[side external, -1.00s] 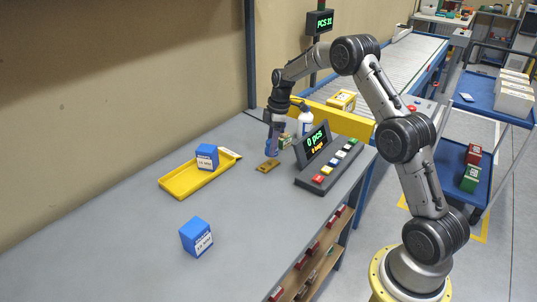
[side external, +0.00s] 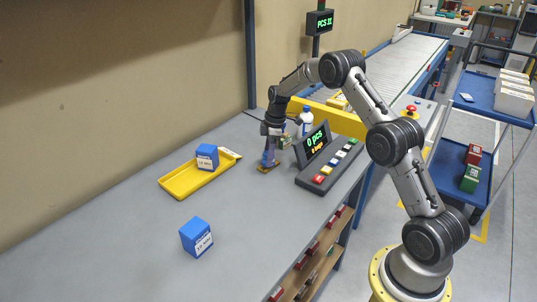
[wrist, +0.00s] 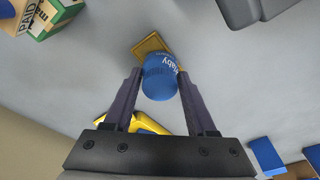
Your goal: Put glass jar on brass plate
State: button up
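The glass jar shows as a blue cylinder with white lettering in the wrist view (wrist: 159,80), between the two fingers of my gripper (wrist: 160,85). In the side view my gripper (side external: 269,157) points down, shut on the jar, which is mostly hidden by the fingers. The brass plate (wrist: 150,44) is a small gold square partly behind the jar in the wrist view. In the side view the plate (side external: 264,170) lies on the grey table directly under the gripper. I cannot tell whether the jar's base touches the plate.
A counter display with coloured buttons (side external: 328,163) stands close on the right. A white bottle (side external: 307,120) and a small green-and-tan box (wrist: 45,14) are behind. A yellow tray (side external: 180,187) holds a blue box (side external: 207,157); another blue box (side external: 196,237) stands nearer. Table between is clear.

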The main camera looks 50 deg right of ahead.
jog(key=o, duration=0.4)
notch_tip(320, 180, up, 12)
jog(key=s+d+r, duration=0.1)
jog(key=s+a+r+m+t, duration=0.1)
jog(key=s+a+r+m, duration=0.1)
jog(key=s+a+r, duration=0.5)
jog(key=s+a+r+m+t, duration=0.1)
jog(key=s+a+r, duration=0.25)
jog(key=s, duration=0.25)
jog(key=s+a+r+m+h, duration=0.1)
jog(key=s+a+r+m, duration=0.1)
jog(key=s+a, duration=0.25)
jog(key=s+a+r+m+t, duration=0.1)
jog(key=s+a+r, duration=0.2)
jog(key=s, duration=0.4)
jog(key=s+a+f+m, duration=0.1)
jog(key=s+f, duration=0.1)
jog(key=s, duration=0.3)
jog(key=s+a+f+m+t, duration=0.1)
jog(key=s+a+f+m, duration=0.1)
jog(key=s, duration=0.4)
jog(key=shift+f, duration=0.35)
